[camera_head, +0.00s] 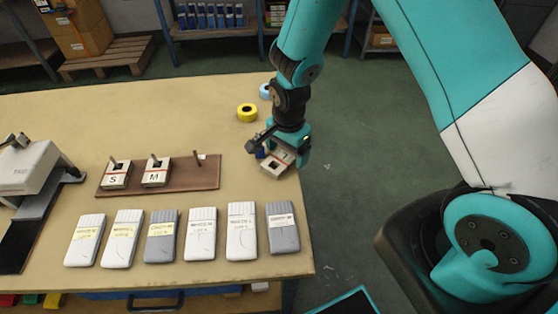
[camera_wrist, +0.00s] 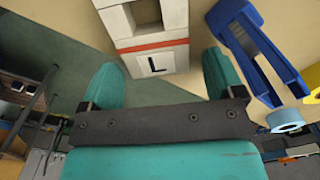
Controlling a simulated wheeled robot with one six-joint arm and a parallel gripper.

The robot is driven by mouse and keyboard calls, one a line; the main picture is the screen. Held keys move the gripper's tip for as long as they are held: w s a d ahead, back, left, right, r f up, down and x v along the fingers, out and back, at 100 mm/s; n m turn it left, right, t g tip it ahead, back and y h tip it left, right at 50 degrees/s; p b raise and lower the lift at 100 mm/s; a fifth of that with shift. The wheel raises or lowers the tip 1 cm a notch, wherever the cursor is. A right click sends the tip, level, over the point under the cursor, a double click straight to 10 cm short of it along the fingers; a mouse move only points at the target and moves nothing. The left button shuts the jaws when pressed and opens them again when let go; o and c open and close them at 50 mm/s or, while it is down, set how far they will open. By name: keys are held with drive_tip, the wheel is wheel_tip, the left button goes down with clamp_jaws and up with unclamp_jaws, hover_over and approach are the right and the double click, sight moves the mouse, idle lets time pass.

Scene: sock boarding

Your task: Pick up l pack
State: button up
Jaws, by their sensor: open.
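The L pack (camera_head: 275,164) is a small white block with a red stripe and a square hole, lying on the table near its right edge. In the wrist view the L pack (camera_wrist: 157,62) shows its letter L and lies just ahead of my fingertips. My gripper (camera_head: 282,150) is above and close to the pack, with its teal fingers spread. In the wrist view my gripper (camera_wrist: 160,75) is open, with one finger on each side of the pack's lettered end. I cannot tell whether either finger touches it.
A wooden peg board (camera_head: 210,176) holds the S pack (camera_head: 116,175) and M pack (camera_head: 157,172); its right peg is bare. A blue tool (camera_wrist: 256,52) lies beside the L pack. Yellow tape (camera_head: 247,112) stands behind.

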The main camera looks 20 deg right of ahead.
drive_tip(key=c, duration=1.1)
drive_tip(key=shift+r, duration=0.1)
